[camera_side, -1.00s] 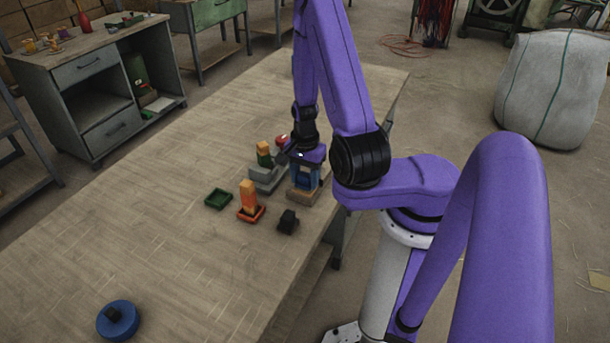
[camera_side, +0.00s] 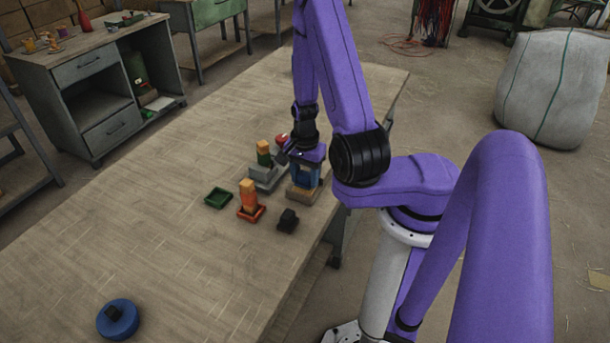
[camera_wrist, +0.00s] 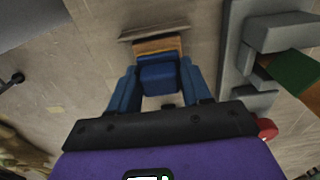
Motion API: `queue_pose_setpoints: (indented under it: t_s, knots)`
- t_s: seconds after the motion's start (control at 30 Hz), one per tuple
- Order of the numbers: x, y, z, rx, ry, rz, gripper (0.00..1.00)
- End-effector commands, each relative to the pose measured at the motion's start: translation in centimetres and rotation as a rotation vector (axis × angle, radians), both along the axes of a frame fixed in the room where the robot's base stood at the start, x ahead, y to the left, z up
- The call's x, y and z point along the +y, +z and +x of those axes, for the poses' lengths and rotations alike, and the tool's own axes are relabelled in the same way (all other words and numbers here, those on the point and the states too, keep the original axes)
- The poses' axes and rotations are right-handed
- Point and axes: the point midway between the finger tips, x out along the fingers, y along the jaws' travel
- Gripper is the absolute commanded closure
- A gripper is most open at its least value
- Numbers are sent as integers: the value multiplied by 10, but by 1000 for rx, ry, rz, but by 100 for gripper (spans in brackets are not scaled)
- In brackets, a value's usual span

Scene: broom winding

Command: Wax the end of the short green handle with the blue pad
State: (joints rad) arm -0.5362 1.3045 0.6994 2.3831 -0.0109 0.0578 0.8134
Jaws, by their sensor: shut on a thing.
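My gripper (camera_side: 306,174) points down at the right edge of the bench, with its blue fingers shut on the blue pad (camera_wrist: 160,76). In the wrist view the pad sits between both fingers (camera_wrist: 158,92). A tan wooden holder (camera_side: 302,193) is directly below, and it also shows beyond the pad in the wrist view (camera_wrist: 157,45). I cannot tell whether the pad is clear of it. The short green handle (camera_side: 264,158) stands upright in a grey clamp (camera_side: 266,180), left of my gripper, with its orange end (camera_side: 263,146) up. The handle is partly visible in the wrist view (camera_wrist: 294,73).
An orange block (camera_side: 247,191) stands in an orange tray (camera_side: 254,215). An empty green tray (camera_side: 218,198) and a black object (camera_side: 288,220) are nearby. A red knob (camera_side: 282,139) is behind the clamp.

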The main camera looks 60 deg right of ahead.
Motion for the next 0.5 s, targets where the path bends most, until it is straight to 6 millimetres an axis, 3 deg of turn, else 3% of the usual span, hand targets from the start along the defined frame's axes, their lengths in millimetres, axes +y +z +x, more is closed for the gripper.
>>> queue_pose_setpoints:
  t_s: [0.5]
  knots:
    - [0,28,0,0,1,0,76]
